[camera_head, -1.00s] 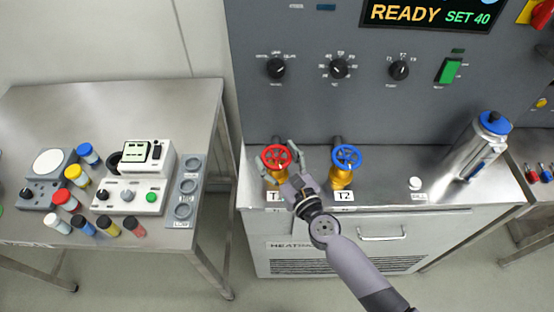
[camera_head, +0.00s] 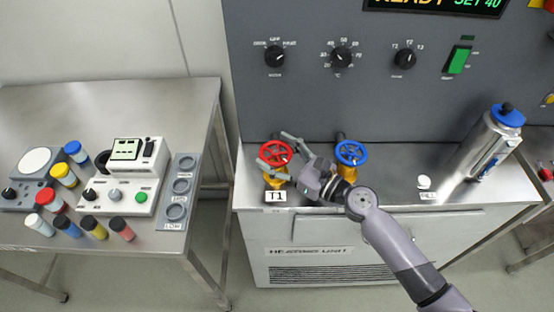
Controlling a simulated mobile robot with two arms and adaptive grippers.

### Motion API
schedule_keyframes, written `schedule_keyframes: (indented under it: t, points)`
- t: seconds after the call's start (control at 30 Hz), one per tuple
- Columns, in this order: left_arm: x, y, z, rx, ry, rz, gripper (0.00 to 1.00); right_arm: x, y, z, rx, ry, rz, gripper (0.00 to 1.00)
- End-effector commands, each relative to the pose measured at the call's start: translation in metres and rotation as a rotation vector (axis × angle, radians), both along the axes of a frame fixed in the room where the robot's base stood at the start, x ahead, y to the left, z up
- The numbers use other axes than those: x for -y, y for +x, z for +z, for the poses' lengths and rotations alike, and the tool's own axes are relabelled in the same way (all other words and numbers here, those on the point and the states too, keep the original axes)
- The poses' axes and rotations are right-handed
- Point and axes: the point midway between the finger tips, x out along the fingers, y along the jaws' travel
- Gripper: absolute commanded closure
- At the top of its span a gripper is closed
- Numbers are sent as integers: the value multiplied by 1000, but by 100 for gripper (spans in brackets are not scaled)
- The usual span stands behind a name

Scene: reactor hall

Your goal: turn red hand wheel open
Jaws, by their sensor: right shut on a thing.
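The red hand wheel (camera_head: 275,154) sits on a brass valve above the label T1 (camera_head: 275,197), at the front of the grey panel. My right gripper (camera_head: 277,151) comes in from the right, with one finger at the wheel's upper right and the other at its lower left part. It is shut on the red wheel. The gripper's palm lies just right of the wheel and covers part of the valve area. My left gripper is not in view.
A blue hand wheel (camera_head: 351,153) stands close on the right, just behind my right wrist. A steel flask (camera_head: 488,143) with a blue lid and a white cap (camera_head: 424,182) are further right. A side table (camera_head: 190,115) with instruments and vials stands left.

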Motion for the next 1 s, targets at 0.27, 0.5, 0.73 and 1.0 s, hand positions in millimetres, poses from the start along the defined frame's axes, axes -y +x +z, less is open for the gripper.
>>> schedule_keyframes:
  t: [0.27, 0.5, 0.73, 1.0]
  points:
    - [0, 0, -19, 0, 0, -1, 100, 1, 1, -3, 0, -2, 100, 62]
    - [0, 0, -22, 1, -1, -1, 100, 0, 0, -2, -3, -1, 125, 62]
    - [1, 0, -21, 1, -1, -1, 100, 0, 0, -1, -3, -1, 125, 62]
    - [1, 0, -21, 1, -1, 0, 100, 0, 0, -1, -3, 0, 125, 22]
